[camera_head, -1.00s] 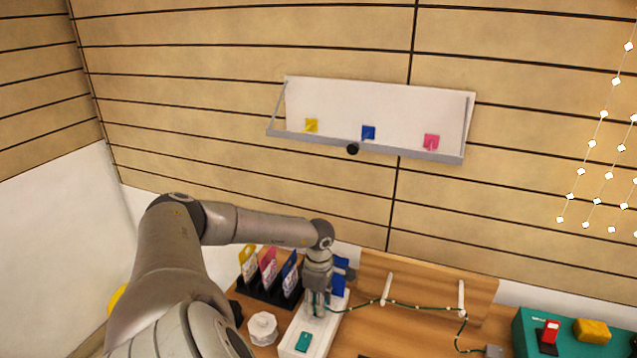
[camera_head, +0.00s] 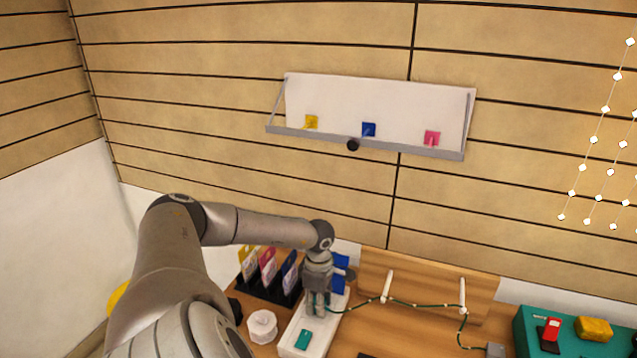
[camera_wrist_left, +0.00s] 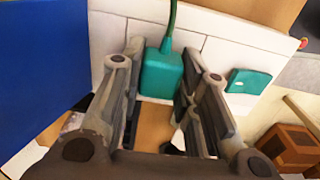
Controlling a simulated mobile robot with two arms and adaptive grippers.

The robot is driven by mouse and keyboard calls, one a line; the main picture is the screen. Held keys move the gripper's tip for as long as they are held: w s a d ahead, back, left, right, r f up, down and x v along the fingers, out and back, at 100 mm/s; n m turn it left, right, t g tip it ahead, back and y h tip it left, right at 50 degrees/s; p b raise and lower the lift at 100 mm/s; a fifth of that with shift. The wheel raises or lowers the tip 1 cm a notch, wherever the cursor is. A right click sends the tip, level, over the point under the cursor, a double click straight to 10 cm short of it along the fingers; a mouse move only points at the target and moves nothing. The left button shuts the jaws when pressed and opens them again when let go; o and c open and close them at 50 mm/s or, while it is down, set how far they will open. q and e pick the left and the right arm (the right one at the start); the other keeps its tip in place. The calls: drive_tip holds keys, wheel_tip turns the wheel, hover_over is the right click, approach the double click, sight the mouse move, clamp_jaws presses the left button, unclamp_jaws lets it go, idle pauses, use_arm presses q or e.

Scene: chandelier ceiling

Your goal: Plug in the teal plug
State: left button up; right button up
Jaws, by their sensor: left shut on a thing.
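My left gripper (camera_head: 316,306) is at the white strip (camera_head: 334,309) on the wooden bench. In the left wrist view the teal plug (camera_wrist_left: 160,74) sits between its two fingers, shut on it. The green cable (camera_wrist_left: 171,22) leaves the plug's far end. In the head view the fingers hide the plug. A small teal piece (camera_head: 303,340) lies on the strip in front of the gripper; it also shows right of the fingers in the wrist view (camera_wrist_left: 248,81). I cannot tell whether the plug is seated in a socket. My right gripper is not in view.
The cable runs over two white pegs (camera_head: 387,285) to a grey box (camera_head: 495,350). A black rack of coloured cards (camera_head: 268,268) and a white round piece (camera_head: 262,326) stand left of the strip. A blue panel (camera_head: 340,275) is close behind the gripper. A teal case (camera_head: 525,325) stands right.

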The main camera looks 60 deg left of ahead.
use_arm(q)
drive_tip(key=o, duration=1)
drive_tip(key=o, duration=0.4)
drive_tip(key=shift+r+p, duration=2.65)
drive_tip(key=shift+r, duration=1.05)
drive_tip(key=shift+c, duration=0.6)
